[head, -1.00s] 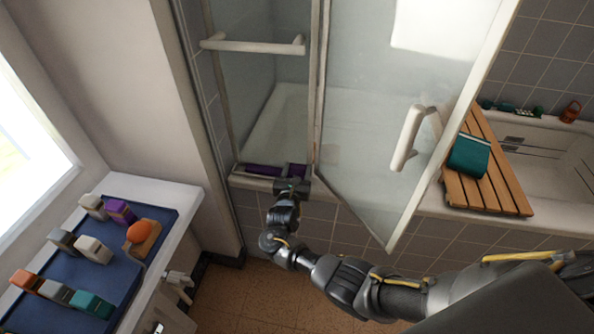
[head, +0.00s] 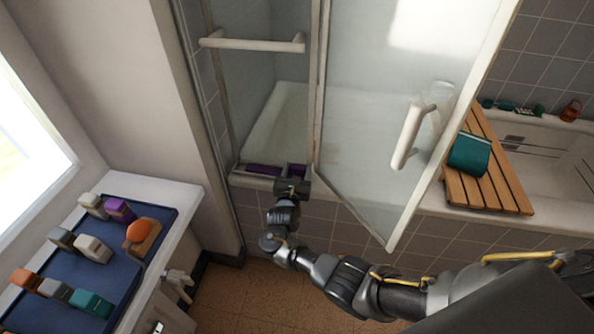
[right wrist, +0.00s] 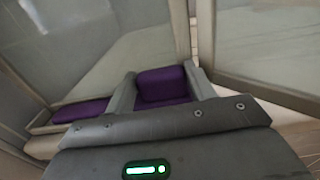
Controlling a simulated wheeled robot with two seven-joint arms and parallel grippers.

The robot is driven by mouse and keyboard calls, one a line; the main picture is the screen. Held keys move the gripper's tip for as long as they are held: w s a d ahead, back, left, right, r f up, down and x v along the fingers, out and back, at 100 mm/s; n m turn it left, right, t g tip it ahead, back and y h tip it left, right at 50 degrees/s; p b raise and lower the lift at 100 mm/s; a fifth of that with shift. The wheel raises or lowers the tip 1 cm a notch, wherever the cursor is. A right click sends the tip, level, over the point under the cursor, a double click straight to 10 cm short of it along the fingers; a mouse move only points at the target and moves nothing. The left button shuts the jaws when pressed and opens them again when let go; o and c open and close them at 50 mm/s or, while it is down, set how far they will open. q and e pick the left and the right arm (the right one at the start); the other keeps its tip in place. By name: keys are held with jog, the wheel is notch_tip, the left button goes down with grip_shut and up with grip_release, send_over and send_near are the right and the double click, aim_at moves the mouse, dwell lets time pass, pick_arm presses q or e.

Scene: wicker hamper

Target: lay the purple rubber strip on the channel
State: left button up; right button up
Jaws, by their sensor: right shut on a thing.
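The purple rubber strip (head: 263,170) shows low along the sill at the foot of the shower screen. My right gripper (head: 293,176) is shut on purple rubber at the right part of the sill. In the right wrist view purple rubber (right wrist: 162,85) sits between the two fingers, and more purple (right wrist: 80,110) lies left of the left finger. That finger hides whether the two parts join. The channel (right wrist: 40,130) is a pale ledge under the strip, mostly covered. I cannot tell whether the strip is fully seated. My left gripper is not in view.
The glass door (head: 385,130) stands open just right of my right gripper, with a white handle (head: 411,140). A slatted wooden board (head: 497,193) with a teal item (head: 469,154) spans the bathtub at right. A blue tray (head: 105,265) holds several blocks at left.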

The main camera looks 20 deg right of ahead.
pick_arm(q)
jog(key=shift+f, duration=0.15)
pick_arm(e)
jog(key=shift+f, duration=0.3)
jog(key=o, duration=1.1)
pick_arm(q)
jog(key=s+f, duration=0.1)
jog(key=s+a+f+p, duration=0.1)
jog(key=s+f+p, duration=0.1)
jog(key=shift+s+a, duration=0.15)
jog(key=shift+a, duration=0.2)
pick_arm(e)
jog(key=v, duration=0.7)
jog(key=shift+s+a, duration=0.2)
jog(key=shift+s, duration=0.05)
